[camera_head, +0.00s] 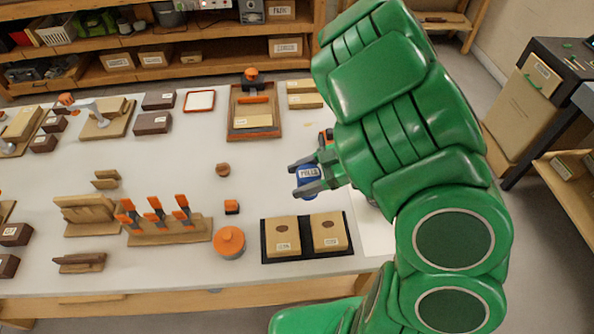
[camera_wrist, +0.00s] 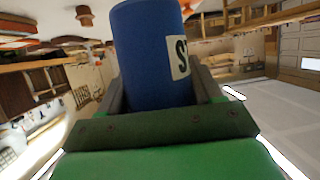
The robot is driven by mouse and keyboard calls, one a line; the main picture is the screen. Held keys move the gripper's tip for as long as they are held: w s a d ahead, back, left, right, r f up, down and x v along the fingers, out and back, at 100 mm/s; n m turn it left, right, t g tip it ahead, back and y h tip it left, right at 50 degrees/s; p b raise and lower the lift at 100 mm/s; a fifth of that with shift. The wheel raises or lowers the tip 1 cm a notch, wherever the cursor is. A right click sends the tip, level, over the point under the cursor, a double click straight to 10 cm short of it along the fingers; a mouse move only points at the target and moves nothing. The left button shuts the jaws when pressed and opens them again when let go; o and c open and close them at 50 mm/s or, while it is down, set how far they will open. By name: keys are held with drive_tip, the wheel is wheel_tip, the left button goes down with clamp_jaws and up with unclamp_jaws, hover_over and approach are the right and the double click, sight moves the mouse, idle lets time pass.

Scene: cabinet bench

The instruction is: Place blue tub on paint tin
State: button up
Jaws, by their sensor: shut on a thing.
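The blue tub (camera_head: 309,185) is a small blue cylinder with a white label. My gripper (camera_head: 300,180) is shut around its sides and holds it above the bench, right of its middle. In the wrist view the blue tub (camera_wrist: 150,55) fills the middle, between the two dark fingers of my gripper (camera_wrist: 160,95). A round tin with an orange lid and grey side (camera_head: 229,241), which looks like the paint tin, stands near the bench's front edge. It is left of and nearer the front than the tub. Nothing rests on its lid.
A black tray (camera_head: 266,256) with two tan boxes lies right of the tin. A rack of orange-handled tools (camera_head: 166,237) stands to its left. A small orange-topped block (camera_head: 232,207) sits just behind it.

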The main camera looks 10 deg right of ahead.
drive_tip(key=shift+s+d+r, duration=0.2)
drive_tip(key=shift+s+r, duration=0.2)
drive_tip(key=shift+s, duration=0.5)
drive_tip(key=shift+s+d+r, duration=0.15)
drive_tip(key=shift+s+r, duration=0.25)
drive_tip(key=shift+s, duration=0.45)
drive_tip(key=shift+s+d+r, duration=0.2)
drive_tip(key=shift+s+r, duration=0.2)
drive_tip(key=shift+s, duration=0.5)
